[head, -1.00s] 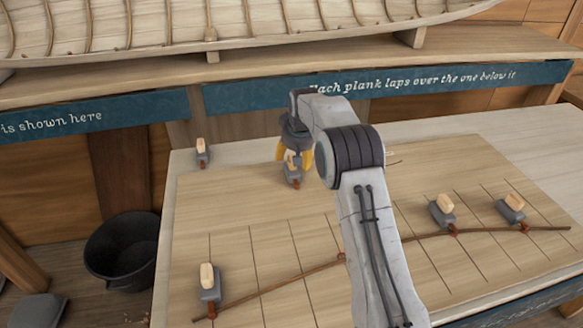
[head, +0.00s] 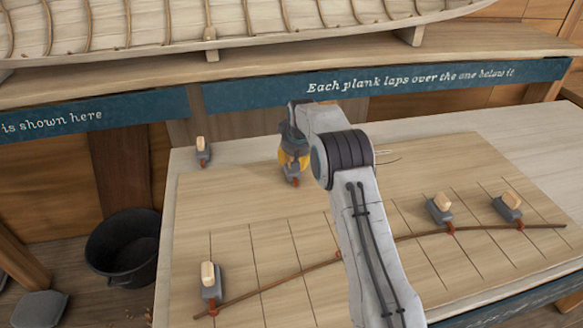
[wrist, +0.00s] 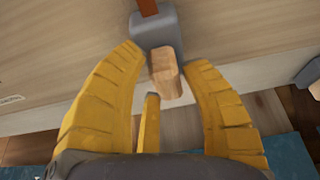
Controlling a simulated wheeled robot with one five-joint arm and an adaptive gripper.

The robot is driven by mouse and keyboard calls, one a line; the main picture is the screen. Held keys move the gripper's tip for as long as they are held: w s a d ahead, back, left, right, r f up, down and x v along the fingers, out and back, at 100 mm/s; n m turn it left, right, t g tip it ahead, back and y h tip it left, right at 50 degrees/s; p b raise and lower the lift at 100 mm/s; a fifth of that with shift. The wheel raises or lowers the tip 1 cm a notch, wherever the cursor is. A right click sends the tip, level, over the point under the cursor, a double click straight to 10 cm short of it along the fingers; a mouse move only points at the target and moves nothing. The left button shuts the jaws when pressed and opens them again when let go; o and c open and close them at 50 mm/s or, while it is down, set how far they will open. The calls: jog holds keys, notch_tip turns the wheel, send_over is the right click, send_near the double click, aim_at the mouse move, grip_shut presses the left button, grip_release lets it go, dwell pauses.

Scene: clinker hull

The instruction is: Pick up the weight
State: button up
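A grey weight (head: 293,172) with a pale wooden handle and a red-brown tip stands near the back edge of the board. In the wrist view the weight (wrist: 155,32) is straight ahead, its handle reaching between my yellow fingers. My gripper (head: 293,157) is over the weight and hides most of its handle in the head view. In the wrist view my gripper (wrist: 166,62) is open. Two fingers stand either side of the handle with gaps, and a third is close below its end; whether it touches is unclear.
Similar weights stand at back left (head: 203,153), front left (head: 210,283) and right (head: 439,210), (head: 508,208). A thin curved batten (head: 270,284) runs across the ruled board (head: 370,190). A black bucket (head: 124,250) is on the floor at left.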

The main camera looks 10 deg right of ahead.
jog(key=c, duration=0.7)
jog(key=shift+r, duration=0.1)
grip_shut()
jog(key=shift+r, duration=0.1)
notch_tip(320, 180, up, 10)
jog(key=shift+f, duration=0.1)
jog(key=shift+s, duration=0.1)
